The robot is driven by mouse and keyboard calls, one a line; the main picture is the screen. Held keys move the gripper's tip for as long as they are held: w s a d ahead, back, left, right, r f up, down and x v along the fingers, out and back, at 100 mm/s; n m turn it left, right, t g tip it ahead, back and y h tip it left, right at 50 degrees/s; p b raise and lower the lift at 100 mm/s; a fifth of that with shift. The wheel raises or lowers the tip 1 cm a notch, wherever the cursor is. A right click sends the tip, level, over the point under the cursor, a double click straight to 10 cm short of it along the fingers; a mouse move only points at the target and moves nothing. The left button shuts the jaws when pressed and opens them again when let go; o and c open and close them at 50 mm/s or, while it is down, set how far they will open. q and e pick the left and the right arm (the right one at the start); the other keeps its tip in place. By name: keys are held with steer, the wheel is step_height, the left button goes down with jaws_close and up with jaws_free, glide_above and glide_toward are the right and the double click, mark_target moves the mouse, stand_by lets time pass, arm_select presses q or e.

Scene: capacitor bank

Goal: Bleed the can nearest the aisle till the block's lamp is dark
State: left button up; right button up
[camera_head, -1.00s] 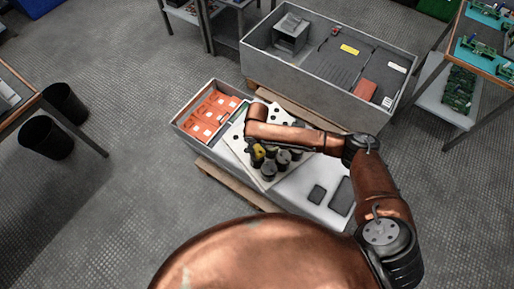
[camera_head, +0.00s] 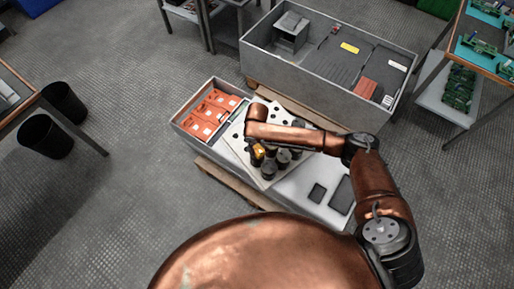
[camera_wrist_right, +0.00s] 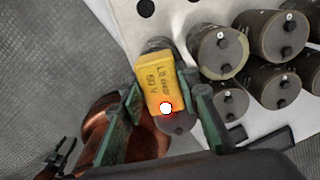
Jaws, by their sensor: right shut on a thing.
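A yellow block (camera_wrist_right: 158,75) with printed lettering is held between the green fingers of my right gripper (camera_wrist_right: 165,108). Its lamp (camera_wrist_right: 166,107) glows white with a red rim. In the head view the block (camera_head: 259,151) and my right gripper (camera_head: 257,158) are over the near left edge of the group of cans. A dark can (camera_wrist_right: 176,123) shows partly beneath the block; whether the block touches its terminals is hidden. Other grey-brown cans (camera_wrist_right: 218,50) stand close to the right of the block.
The cans stand on a white perforated plate (camera_head: 237,141) across a grey crate. Orange parts (camera_head: 213,112) lie in its left end. A larger grey crate (camera_head: 262,60) stands behind. Black bins (camera_head: 45,138) and open floor are at left.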

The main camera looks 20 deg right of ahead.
steer(key=o, duration=1.3)
